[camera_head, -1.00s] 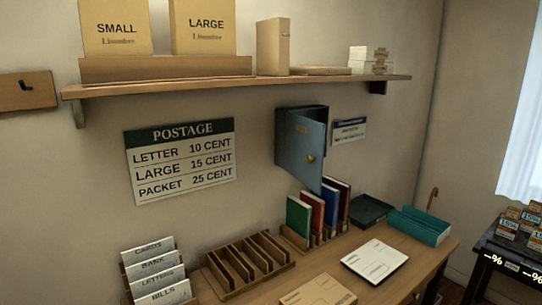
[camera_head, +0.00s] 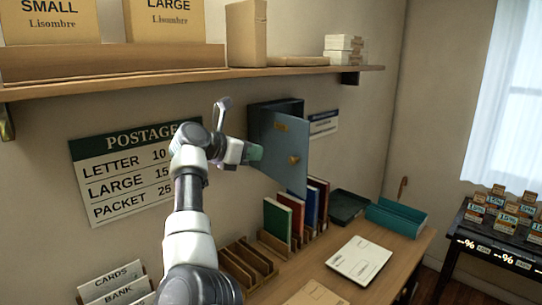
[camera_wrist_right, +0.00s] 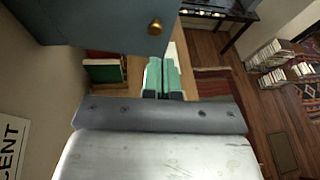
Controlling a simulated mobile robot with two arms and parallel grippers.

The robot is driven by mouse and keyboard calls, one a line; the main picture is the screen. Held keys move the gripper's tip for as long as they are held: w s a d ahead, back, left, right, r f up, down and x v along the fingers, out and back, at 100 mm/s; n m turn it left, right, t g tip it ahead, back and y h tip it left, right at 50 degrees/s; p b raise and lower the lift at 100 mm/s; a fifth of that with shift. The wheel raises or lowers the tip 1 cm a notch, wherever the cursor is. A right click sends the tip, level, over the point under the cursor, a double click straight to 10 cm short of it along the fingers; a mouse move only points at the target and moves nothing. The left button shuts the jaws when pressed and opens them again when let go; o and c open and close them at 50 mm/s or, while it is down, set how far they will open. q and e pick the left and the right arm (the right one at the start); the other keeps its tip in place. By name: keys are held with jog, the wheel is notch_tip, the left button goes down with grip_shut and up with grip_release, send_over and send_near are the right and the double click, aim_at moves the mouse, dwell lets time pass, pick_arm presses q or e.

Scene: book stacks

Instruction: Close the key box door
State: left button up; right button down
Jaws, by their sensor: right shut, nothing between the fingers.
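The blue-grey key box (camera_head: 277,105) hangs on the wall under the shelf. Its door (camera_head: 279,140) stands partly open, its free edge swung out into the room, with a brass knob (camera_head: 293,159) on the outer face. My right gripper (camera_head: 254,153) is shut and empty, its green fingertips close to the left part of the door; I cannot tell whether they touch. In the right wrist view the fingers (camera_wrist_right: 162,78) are together, with the door (camera_wrist_right: 85,18) and knob (camera_wrist_right: 155,27) above and left of them. The box's inside is hidden. My left gripper is not in view.
The shelf (camera_head: 200,83) runs above the box. Upright books (camera_head: 278,220) stand close below the door on the desk (camera_head: 330,290). A postage sign (camera_head: 125,175) is on the wall to the left, partly behind my arm. Open air lies right of the door.

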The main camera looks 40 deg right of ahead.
jog(key=w+a+r+m+y, duration=0.1)
jog(key=a+y, duration=0.1)
jog(key=a, duration=0.1)
jog(key=p, duration=0.4)
send_near(291, 160)
notch_tip(291, 160, down, 3)
jog(key=d, duration=0.3)
jog(key=d+p, duration=0.2)
jog(key=shift+s+d, duration=0.2)
jog(key=shift+s, duration=0.1)
jog(key=shift+d+f, duration=0.2)
jog(key=shift+d, duration=0.25)
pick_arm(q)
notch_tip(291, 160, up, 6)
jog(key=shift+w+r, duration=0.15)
pick_arm(e)
jog(key=shift+d, duration=0.1)
